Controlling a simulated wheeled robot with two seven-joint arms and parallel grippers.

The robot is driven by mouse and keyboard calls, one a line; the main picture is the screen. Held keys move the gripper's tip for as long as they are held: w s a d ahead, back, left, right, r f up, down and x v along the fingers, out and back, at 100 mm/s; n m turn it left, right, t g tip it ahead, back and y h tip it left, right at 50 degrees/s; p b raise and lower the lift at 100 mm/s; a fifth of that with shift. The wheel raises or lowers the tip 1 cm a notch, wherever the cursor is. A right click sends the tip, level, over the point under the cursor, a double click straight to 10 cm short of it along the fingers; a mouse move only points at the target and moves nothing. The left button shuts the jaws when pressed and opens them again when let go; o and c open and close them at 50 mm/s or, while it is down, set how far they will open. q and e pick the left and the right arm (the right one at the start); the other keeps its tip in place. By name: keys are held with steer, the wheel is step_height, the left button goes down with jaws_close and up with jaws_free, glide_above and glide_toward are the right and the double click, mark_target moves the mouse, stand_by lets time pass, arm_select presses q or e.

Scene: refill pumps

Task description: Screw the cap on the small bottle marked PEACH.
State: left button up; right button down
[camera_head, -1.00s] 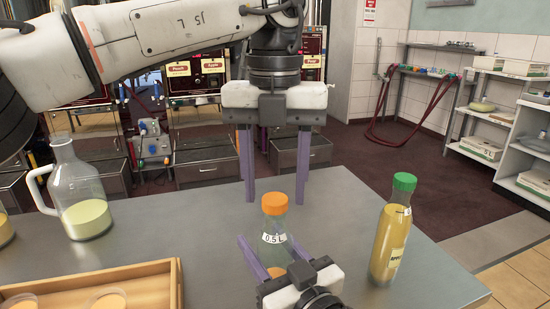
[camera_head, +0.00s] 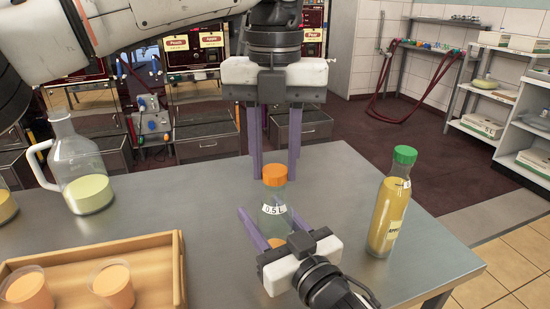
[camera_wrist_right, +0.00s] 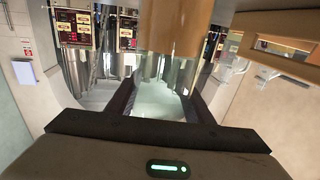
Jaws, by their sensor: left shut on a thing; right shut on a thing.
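The small clear bottle (camera_head: 273,222) stands upright on the grey table, with peach-coloured liquid low in it and a "0.5 L" label. No PEACH marking is readable on it. An orange cap (camera_head: 274,175) sits at its mouth; I cannot tell how far it is threaded. My left gripper (camera_head: 275,172) points down from above and is shut on the cap. My right gripper (camera_head: 258,228) comes from the front and is shut around the bottle's body, which partly hides behind it. In the right wrist view the bottle's clear glass (camera_wrist_right: 160,98) lies between the dark fingers.
A green-capped bottle (camera_head: 388,215) marked as apple stands to the right. A wooden tray (camera_head: 165,272) with orange-filled cups is at front left. A glass jug (camera_head: 82,178) with pale liquid stands behind the tray. Table surface (camera_head: 340,195) between the bottles is clear.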

arm_select(q)
steer(key=m, duration=1.1)
steer(key=o, duration=1.2)
steer(key=shift+o, duration=0.2)
step_height(320, 180, up, 8)
steer(key=shift+f, duration=0.25)
